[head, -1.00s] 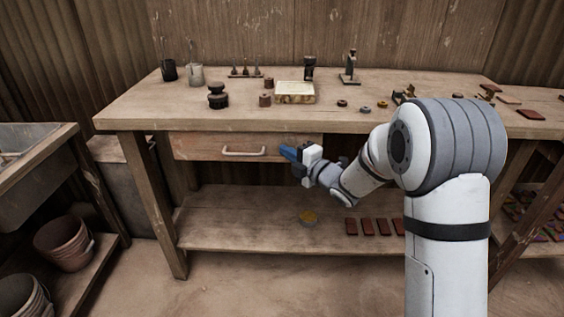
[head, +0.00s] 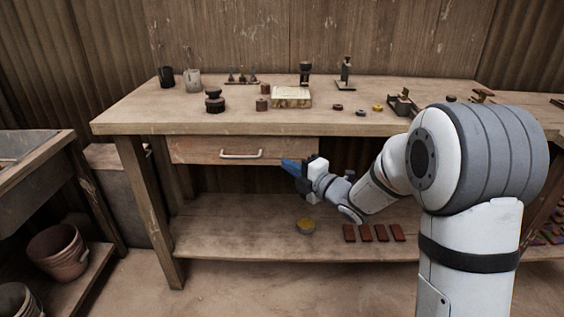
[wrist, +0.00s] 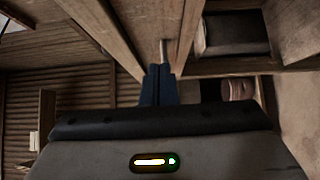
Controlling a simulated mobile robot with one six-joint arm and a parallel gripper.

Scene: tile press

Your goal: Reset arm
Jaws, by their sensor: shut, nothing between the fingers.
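My gripper (head: 291,167) is in front of the workbench in the head view, below the tabletop and just right of the drawer handle. Its blue fingers point left and are shut with nothing between them. The fingers also show in the wrist view (wrist: 159,84), closed together. The wooden drawer (head: 195,150) under the tabletop has a pale handle (head: 241,155) that the fingers do not touch. The drawer looks closed.
The workbench top (head: 150,115) carries jars, a pale block (head: 291,97) and small tools. Pots (head: 58,252) stand at lower left.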

